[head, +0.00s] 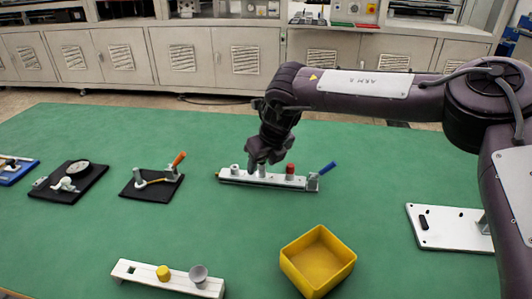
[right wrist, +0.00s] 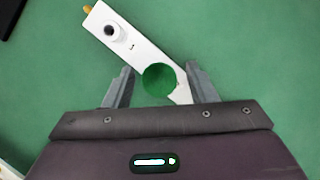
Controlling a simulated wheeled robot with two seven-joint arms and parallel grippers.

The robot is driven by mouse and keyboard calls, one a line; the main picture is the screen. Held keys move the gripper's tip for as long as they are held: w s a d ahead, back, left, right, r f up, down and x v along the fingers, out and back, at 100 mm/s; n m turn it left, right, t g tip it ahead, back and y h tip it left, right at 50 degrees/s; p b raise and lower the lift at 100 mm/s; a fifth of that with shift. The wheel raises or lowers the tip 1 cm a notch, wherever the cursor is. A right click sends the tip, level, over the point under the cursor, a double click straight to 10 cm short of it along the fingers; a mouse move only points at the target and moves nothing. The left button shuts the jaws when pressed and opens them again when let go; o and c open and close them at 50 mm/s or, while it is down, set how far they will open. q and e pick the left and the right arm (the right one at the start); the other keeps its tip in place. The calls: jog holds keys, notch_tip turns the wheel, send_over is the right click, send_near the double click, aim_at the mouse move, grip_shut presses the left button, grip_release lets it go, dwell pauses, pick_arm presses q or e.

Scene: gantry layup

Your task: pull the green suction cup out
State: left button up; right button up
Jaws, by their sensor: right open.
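The green suction cup (right wrist: 158,80) shows as a dark green disc on a white bar (right wrist: 145,48) in the right wrist view. My right gripper (right wrist: 160,85) is open, with one finger on each side of the cup; I cannot see either finger touching it. In the head view my right gripper (head: 258,165) points down over the middle of the white bar (head: 230,176), and it hides the green cup there. A red cup (head: 290,170) stands to the right on the same bar. My left gripper is not in view.
The bar has a blue-handled lever (head: 328,168) at its right end and a pale cup (head: 235,169) at its left. A yellow bin (head: 334,274) stands in front. A second white bar (head: 137,272) holds a yellow and a grey cup. Green table lies clear between them.

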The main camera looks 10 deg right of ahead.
jog(key=shift+w+a+f, duration=0.1)
jog(key=shift+w+f, duration=0.15)
jog(key=shift+f, duration=0.4)
grip_shut()
jog(key=shift+r+p, duration=1.75)
jog(key=shift+p, duration=0.1)
jog(key=shift+r+p, duration=1.75)
jog(key=shift+p, duration=0.05)
